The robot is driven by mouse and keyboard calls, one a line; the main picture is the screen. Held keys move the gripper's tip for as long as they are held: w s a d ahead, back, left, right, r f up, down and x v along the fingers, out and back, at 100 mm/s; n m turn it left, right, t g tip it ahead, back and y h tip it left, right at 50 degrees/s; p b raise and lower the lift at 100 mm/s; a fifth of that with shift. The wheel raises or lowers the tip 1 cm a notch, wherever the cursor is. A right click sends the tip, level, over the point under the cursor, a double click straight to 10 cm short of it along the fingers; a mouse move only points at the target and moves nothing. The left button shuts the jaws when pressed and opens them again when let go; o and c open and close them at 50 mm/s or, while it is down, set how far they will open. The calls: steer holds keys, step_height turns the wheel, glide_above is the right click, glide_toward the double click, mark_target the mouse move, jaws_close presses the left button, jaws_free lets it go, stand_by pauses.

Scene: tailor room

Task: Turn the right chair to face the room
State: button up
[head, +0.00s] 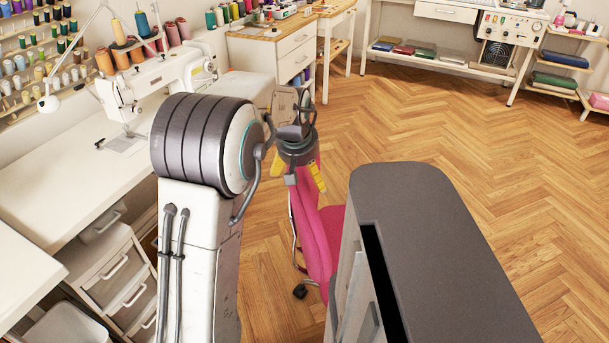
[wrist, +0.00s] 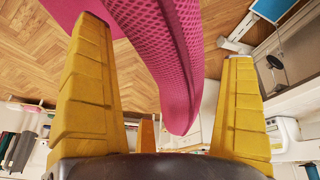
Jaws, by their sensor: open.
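A pink chair (head: 313,235) stands right of the sewing table, partly hidden by my arm and my grey body. Its backrest shows nearly edge-on, with part of the seat (head: 331,220) to its right. My gripper (head: 299,180) is at the top of the backrest, pointing down, with its yellow fingers apart. In the wrist view the pink mesh backrest (wrist: 165,45) passes between the open fingers. Its edge is nearer the right finger, with a gap there. Contact with the left finger cannot be told.
The white sewing table (head: 65,185) with a sewing machine (head: 150,85) runs along the left, with grey drawers (head: 112,280) under it. A wooden-topped cabinet (head: 270,45) stands behind. Shelves (head: 440,60) line the back. The wooden floor (head: 440,120) is clear to the right.

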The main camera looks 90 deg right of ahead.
steer(key=shift+x, duration=1.65)
steer(key=shift+c, duration=0.5)
